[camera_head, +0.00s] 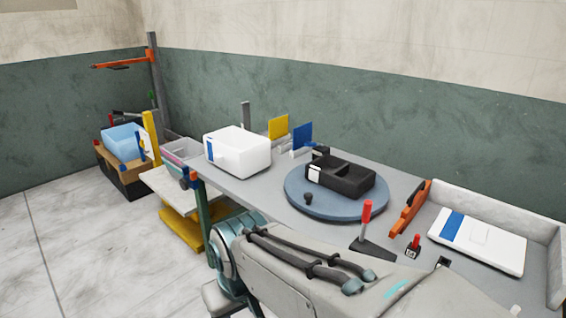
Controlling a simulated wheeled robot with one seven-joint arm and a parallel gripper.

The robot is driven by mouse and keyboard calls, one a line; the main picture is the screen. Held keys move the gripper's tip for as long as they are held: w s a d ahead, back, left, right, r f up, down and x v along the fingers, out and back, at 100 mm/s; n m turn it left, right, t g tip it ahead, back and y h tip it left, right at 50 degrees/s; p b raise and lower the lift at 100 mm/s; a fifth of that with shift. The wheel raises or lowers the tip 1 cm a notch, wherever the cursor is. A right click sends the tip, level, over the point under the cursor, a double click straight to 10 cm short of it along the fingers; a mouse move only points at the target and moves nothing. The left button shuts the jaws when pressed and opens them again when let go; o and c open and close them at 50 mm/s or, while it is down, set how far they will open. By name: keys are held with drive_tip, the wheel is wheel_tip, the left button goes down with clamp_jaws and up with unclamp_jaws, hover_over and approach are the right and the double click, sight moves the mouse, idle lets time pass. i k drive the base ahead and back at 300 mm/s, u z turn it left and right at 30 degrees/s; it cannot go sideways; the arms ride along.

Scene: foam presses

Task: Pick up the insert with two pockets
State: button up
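A black insert (345,185) rests on a round blue turntable (345,212) on the grey bench. It seems to have two pockets in its top, with a divider between them, and a white label on its left end. A small black part shows just behind its left end; I cannot tell whether it is joined to it. My arm crosses the lower middle of the view, in front of the bench, and my gripper is not visible. Nothing touches the insert except the turntable beneath.
A small dark knob (308,198) stands on the turntable. A red-handled tool (366,215), an orange clamp-like tool (409,210) and a white panel with a blue stripe (485,242) lie to the right. A white box (240,153) sits left. Blue (302,136) and yellow (278,127) plates stand behind.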

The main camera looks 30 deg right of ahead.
sight(350, 179)
drive_tip(key=z, duration=0.55)
drive_tip(key=i, duration=1.25)
drive_tip(key=z, duration=1.1)
drive_tip(key=i, duration=0.35)
drive_tip(key=z, duration=0.25)
